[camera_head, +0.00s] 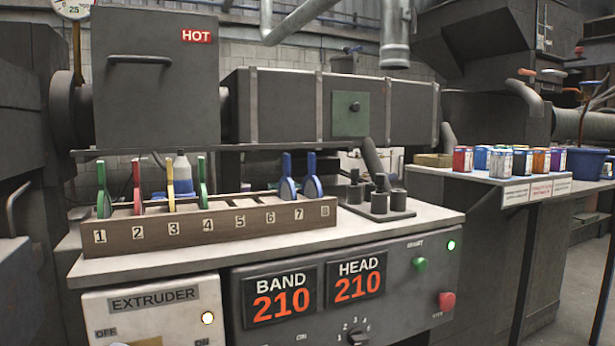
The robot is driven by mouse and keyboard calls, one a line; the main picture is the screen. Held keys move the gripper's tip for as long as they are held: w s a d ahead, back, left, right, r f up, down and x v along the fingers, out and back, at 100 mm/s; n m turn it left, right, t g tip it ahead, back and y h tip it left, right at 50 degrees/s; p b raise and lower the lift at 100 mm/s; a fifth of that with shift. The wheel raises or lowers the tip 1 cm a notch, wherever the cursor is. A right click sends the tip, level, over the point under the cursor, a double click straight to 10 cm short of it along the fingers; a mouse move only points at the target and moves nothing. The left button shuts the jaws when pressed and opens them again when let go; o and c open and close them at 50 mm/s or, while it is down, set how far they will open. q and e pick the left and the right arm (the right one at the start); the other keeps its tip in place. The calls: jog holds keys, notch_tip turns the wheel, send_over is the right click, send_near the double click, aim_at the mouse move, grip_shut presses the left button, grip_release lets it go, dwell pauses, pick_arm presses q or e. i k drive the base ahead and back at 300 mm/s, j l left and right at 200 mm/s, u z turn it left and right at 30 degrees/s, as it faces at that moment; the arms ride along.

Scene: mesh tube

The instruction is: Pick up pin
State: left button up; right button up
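No part is plainly a pin. On the bench top, a dark flat plate (373,212) carries several small dark upright pieces; one is a short cylinder (355,194) with a thin stem on top, and another (380,203) stands in front. Which of them is a pin I cannot tell. They stand just right of a brown numbered rack (215,229). The rack holds discs with green, red, yellow and blue handles; slots 5 and 6 show no handle. Neither of my grippers is in view.
A dark machine box marked HOT (150,90) and a long barrel (290,105) stand behind the bench. The control panel (350,290) reads BAND 210 and HEAD 210. Several coloured cans (502,164) and a blue bin (586,163) stand at right. The bench's front strip is clear.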

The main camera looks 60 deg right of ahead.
aim_at(355, 172)
jog(key=z, duration=2)
